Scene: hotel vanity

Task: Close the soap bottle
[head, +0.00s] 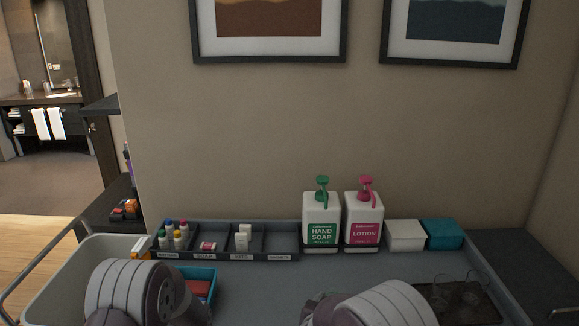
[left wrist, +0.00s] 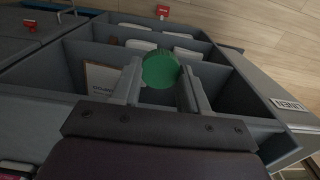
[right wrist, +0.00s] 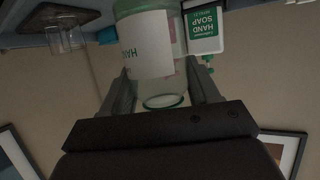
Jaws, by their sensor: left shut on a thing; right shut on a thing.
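A round green cap (left wrist: 161,69) shows in the left wrist view between the fingers of my left gripper (left wrist: 163,80), which is shut on it above an open compartment box. In the right wrist view my right gripper (right wrist: 162,78) is shut on a soap bottle (right wrist: 148,45), pale and translucent with a white label and green print. That view is upside down; an open round mouth (right wrist: 165,101) shows at the bottle's neck end with no cap on it. Both grippers, the cap and this bottle are out of sight in the head view.
Green-pump hand soap (head: 321,222) and pink-pump lotion (head: 364,222) bottles stand at the back of the cart top. A divided tray (head: 279,242), a white block (head: 405,235) and a teal block (head: 443,235) line the back. Glasses (head: 460,296) stand at right.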

